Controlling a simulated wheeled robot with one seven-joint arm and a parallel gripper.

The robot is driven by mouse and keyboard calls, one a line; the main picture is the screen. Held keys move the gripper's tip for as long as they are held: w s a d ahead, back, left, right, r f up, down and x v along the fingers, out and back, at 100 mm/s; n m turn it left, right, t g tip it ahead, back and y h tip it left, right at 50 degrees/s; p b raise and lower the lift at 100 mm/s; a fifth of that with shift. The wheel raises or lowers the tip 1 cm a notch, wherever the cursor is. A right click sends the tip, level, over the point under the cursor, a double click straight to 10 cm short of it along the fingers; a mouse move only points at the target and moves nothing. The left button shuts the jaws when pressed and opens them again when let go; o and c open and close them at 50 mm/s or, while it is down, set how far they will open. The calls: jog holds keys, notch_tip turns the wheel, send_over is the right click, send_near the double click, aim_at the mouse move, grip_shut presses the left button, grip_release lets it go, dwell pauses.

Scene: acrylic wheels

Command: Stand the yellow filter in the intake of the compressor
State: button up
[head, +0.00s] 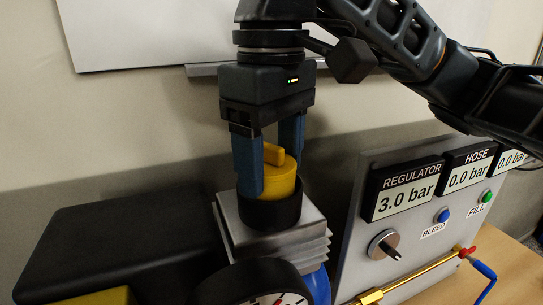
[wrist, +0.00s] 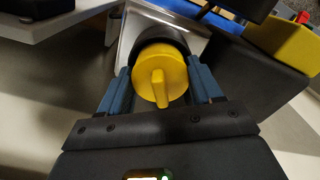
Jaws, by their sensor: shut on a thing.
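The yellow filter (head: 279,186) is a round yellow cap with a raised bar handle on top. My gripper (head: 270,165) points down with its two blue fingers shut on the filter's sides. The filter stands upright at the black round intake (head: 268,211) on top of the compressor's finned grey head (head: 305,232). Its lower part is hidden by the intake's rim. In the wrist view the filter (wrist: 162,75) sits between the blue fingers, with the black intake ring (wrist: 165,38) around its far side. I cannot tell how deep it is seated.
A grey panel (head: 350,228) stands at the right, with a regulator display (head: 407,190) reading 3.0 bar, buttons, a knob and brass piping. A black box-shaped body (head: 120,245) lies at the left. A round gauge (head: 255,285) is in front.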

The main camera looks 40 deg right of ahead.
jog(key=shift+f, duration=0.25)
jog(key=shift+r, duration=0.25)
dwell(0.5)
jog(key=o, duration=1.1)
jog(key=shift+r+b, duration=0.35)
jog(key=shift+r, duration=3.55)
